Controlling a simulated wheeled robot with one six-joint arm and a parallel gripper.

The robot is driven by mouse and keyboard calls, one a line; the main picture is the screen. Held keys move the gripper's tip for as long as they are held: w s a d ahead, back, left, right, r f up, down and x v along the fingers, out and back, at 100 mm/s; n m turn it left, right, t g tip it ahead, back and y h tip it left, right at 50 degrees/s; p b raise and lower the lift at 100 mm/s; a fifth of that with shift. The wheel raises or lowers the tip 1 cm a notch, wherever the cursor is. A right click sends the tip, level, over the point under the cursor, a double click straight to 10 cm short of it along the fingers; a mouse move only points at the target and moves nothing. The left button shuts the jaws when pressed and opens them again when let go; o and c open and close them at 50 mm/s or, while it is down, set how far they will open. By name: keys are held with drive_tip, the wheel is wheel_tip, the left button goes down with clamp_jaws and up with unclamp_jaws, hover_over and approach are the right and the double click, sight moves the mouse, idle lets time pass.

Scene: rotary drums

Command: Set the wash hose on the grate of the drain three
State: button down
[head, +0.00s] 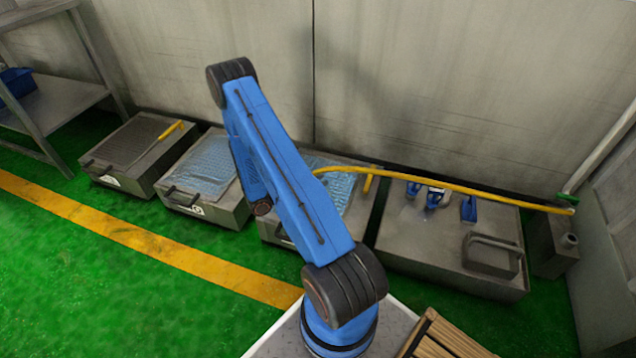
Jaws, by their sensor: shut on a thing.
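The yellow wash hose (450,186) runs left from near a green-handled fitting (567,198) at the right wall. It crosses above the grey bench and the third box from the left, then passes out of sight behind my blue arm. Its free end is hidden. That third box (357,215) has a bluish, wet-looking top and is partly covered by my arm; its front label is hidden. Two similar boxes stand to its left, one with a bluish top (205,165) and one with a dark grate (135,143). My gripper is hidden behind my arm.
A yellow handle (173,131) lies on the leftmost box, and another yellow piece (368,181) is at the third. Blue items (468,208) and a grey holder (492,254) sit on the grey bench (425,258). A metal shelf (55,103) stands far left. Green floor is clear in front.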

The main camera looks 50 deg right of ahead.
drive_tip(key=shift+f, duration=0.15)
drive_tip(key=c, duration=1.4)
unclamp_jaws()
drive_tip(key=shift+c, duration=0.2)
